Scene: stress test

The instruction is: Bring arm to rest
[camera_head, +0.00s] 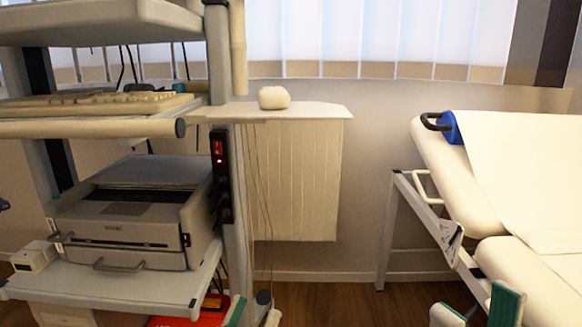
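My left gripper (254,312) shows at the bottom edge, just right of the cart's lower shelf. Its two fingertips, one with a green pad, stand apart with no object visible between them. My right gripper (476,311) shows at the bottom right, in front of the padded couch. Its fingertips, one with a green pad, are also apart and nothing shows between them. The rest of both grippers and both arms are below the picture.
A cart (130,287) with a printer (120,225) and keyboard (95,104) stands at left. A padded couch (440,165) stands at right. Floor (335,303) shows between them.

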